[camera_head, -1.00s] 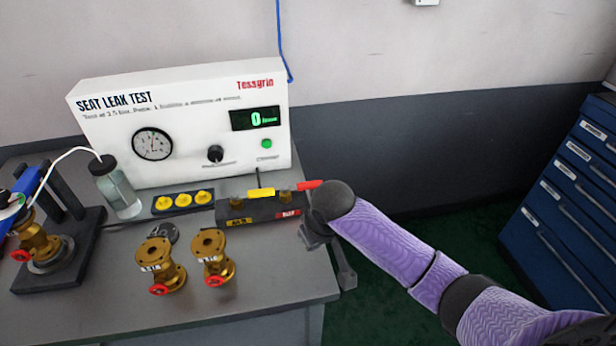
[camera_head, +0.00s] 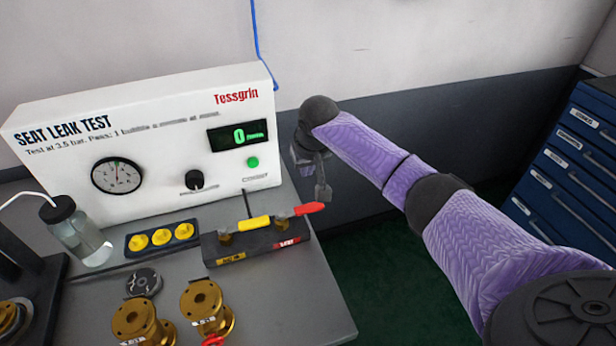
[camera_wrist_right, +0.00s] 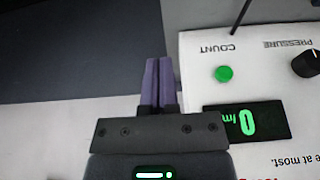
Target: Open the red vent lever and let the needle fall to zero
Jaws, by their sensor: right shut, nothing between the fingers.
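The red vent lever (camera_head: 309,208) sits at the right end of the dark valve block (camera_head: 262,242) on the bench and sticks out to the right. A yellow lever (camera_head: 254,222) lies beside it along the block. My right gripper (camera_head: 323,192) points down, just above and right of the red lever's tip, apparently apart from it. Its purple fingers (camera_wrist_right: 157,80) are closed together and empty in the wrist view. The round gauge (camera_head: 117,175) is on the white panel; its needle is too small to read surely. The green display (camera_head: 238,136) reads 0. My left gripper is out of view.
The white test panel (camera_head: 60,150) stands behind the block. Yellow plugs (camera_head: 161,237), a clear bottle (camera_head: 80,236) and brass valves (camera_head: 206,304) stand to the left. Blue drawers (camera_head: 570,165) are at the far right. Free space lies right of the bench.

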